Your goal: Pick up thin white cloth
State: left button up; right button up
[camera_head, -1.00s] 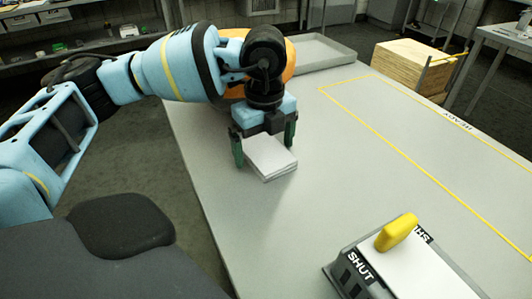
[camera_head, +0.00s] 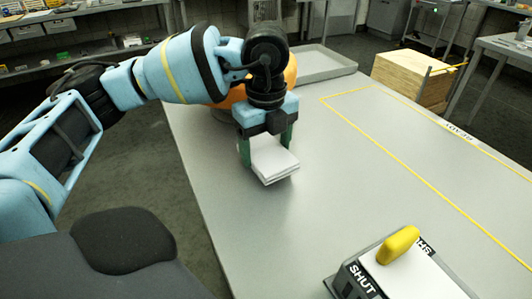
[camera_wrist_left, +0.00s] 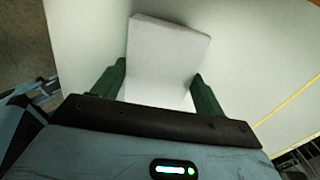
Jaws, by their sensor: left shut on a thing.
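The thin white cloth (camera_head: 275,163) shows as a flat, folded or stacked white square with layered edges near the left side of the grey table. My left gripper (camera_head: 266,152) points down over it, with a dark green finger on each side, and is shut on it. In the left wrist view the cloth (camera_wrist_left: 165,60) lies between the two fingers (camera_wrist_left: 157,88) and extends past their tips. Whether it rests on the table or is slightly raised is hard to tell. My right gripper is not in view.
An orange round thing (camera_head: 290,72) stands behind my left gripper, partly hidden. A grey tray (camera_head: 325,68) lies at the table's far end. A box marked SHUT with a yellow handle (camera_head: 398,244) is at the front right. The yellow-outlined area (camera_head: 420,130) is clear.

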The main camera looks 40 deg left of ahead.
pick_arm(q)
jog(key=s, duration=0.5)
jog(key=s+r, duration=0.1)
jog(key=s, duration=0.4)
jog(key=s+r, duration=0.1)
jog(key=s, duration=0.5)
jog(key=shift+d+r, duration=0.25)
jog(key=shift+d, duration=0.15)
